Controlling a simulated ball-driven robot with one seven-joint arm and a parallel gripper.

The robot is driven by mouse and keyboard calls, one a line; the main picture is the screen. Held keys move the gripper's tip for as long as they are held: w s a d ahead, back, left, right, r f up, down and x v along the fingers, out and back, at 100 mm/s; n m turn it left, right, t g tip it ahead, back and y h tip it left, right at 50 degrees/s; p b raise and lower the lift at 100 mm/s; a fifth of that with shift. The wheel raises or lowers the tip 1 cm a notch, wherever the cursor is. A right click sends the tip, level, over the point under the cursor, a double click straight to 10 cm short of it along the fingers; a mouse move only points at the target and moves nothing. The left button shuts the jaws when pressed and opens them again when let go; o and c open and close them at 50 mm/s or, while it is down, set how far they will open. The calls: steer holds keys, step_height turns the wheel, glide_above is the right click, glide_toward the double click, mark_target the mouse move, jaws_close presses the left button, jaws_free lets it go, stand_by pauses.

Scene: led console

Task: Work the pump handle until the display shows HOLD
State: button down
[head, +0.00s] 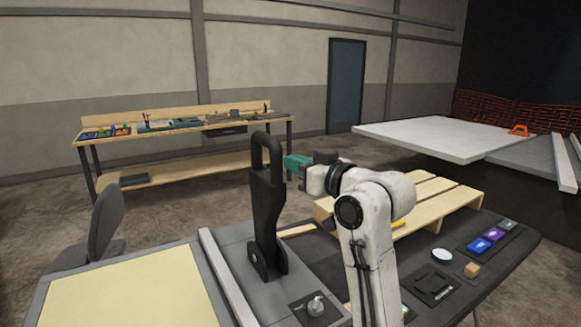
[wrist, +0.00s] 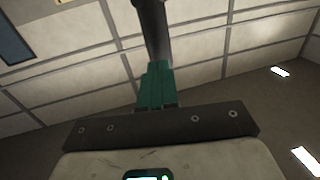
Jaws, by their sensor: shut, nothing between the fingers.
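The black pump handle (head: 266,205) stands nearly upright on the console (head: 228,245), with a loop-shaped grip at its top. My gripper (head: 290,163), with teal fingers, is just right of the handle's upper part in the head view; I cannot tell if they touch. In the wrist view the teal fingers (wrist: 155,85) are together and empty, and the dark handle (wrist: 154,30) rises beyond their tips. I cannot make out any display that reads HOLD.
A knob panel (head: 316,305) lies right of the handle's foot. Blue and purple buttons (head: 488,238), a round white disc (head: 442,256) and a small wooden block (head: 472,270) are at the right. A slatted wooden pallet (head: 440,205) lies behind my arm. A workbench (head: 190,125) stands far back.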

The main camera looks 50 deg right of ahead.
steer(key=shift+w, duration=0.9)
steer(key=shift+w+d, duration=0.1)
